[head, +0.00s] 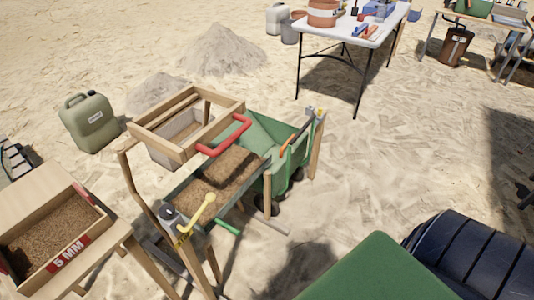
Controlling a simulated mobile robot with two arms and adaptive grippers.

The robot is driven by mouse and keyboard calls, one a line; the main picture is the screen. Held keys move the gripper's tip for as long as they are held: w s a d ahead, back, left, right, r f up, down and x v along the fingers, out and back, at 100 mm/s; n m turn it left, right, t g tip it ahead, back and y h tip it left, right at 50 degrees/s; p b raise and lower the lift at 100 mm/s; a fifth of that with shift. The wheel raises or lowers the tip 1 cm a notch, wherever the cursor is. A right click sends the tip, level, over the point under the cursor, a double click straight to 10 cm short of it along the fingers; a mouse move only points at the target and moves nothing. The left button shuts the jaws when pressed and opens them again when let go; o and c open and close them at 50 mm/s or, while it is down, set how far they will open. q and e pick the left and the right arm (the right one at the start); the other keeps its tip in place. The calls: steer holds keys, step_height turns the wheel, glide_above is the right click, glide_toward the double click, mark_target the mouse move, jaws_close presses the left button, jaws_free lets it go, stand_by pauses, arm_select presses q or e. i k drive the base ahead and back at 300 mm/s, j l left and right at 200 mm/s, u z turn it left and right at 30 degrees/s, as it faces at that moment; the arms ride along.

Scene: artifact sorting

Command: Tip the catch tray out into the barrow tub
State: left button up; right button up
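The catch tray (182,198) is a grey-green tray holding brown soil (220,175). It sits in the wooden stand in the middle of the head view, below and in front of an open wooden frame. A red handle (224,135) lies across its far part, and a yellow lever (197,217) is at its near end. The green barrow tub (296,158) is directly right of the tray, between wooden posts. The tub's inside is only partly visible. Neither of my grippers is in view.
A wooden sieve box (60,235) marked 5 MM holds soil on a bench at left. A green jerrycan (90,122) and sand heaps (222,50) are behind. A white table (368,30) with tools stands at the back. Sandy ground right of the barrow is clear.

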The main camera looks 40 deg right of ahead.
mark_target(228, 175)
steer(key=z, duration=0.75)
